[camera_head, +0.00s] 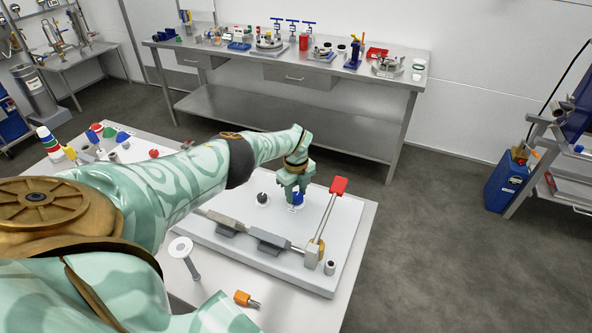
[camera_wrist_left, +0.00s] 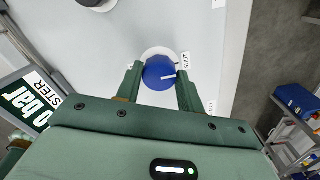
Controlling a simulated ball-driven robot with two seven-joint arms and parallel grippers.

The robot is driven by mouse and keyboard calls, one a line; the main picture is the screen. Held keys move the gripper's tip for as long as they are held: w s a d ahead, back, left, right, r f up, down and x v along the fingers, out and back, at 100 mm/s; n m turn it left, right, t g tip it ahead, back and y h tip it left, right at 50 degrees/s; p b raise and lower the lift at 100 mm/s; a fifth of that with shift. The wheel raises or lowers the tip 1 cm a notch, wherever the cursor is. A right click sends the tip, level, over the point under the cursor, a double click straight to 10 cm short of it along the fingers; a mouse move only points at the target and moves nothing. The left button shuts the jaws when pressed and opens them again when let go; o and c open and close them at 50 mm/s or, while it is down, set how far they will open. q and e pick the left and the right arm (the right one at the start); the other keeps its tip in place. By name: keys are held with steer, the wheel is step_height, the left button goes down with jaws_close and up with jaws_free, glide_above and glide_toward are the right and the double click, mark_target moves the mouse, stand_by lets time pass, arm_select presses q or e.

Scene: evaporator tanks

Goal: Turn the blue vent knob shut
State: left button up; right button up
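The blue vent knob (camera_wrist_left: 158,73) sits on a white round plate on the light panel. A white pointer line on it points right, a little below the "SHUT" label (camera_wrist_left: 185,60). In the head view the knob (camera_head: 298,198) shows just under my left gripper (camera_head: 296,193), which points down at it. In the left wrist view the two green fingers (camera_wrist_left: 160,82) stand on both sides of the knob, against its edges with no clear gap, so the gripper looks shut on it. My right gripper is not in view.
A black knob (camera_head: 263,199) stands left of the blue one on the panel board (camera_head: 213,235). A lever with a red handle (camera_head: 338,186) rises close on the right. An orange-handled part (camera_head: 246,299) lies on the front table. A long bench (camera_head: 285,88) stands behind.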

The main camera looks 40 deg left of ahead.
arm_select(q)
steer(key=o, duration=0.4)
step_height(320, 180, up, 8)
steer(key=p, duration=0.5)
steer(key=shift+a+r, duration=0.1)
steer(key=shift+r, duration=0.05)
step_height(320, 180, up, 7)
steer(key=p, duration=0.1)
glide_above(296, 194)
steer(key=shift+s+r, duration=0.15)
steer(key=shift+r, duration=0.4)
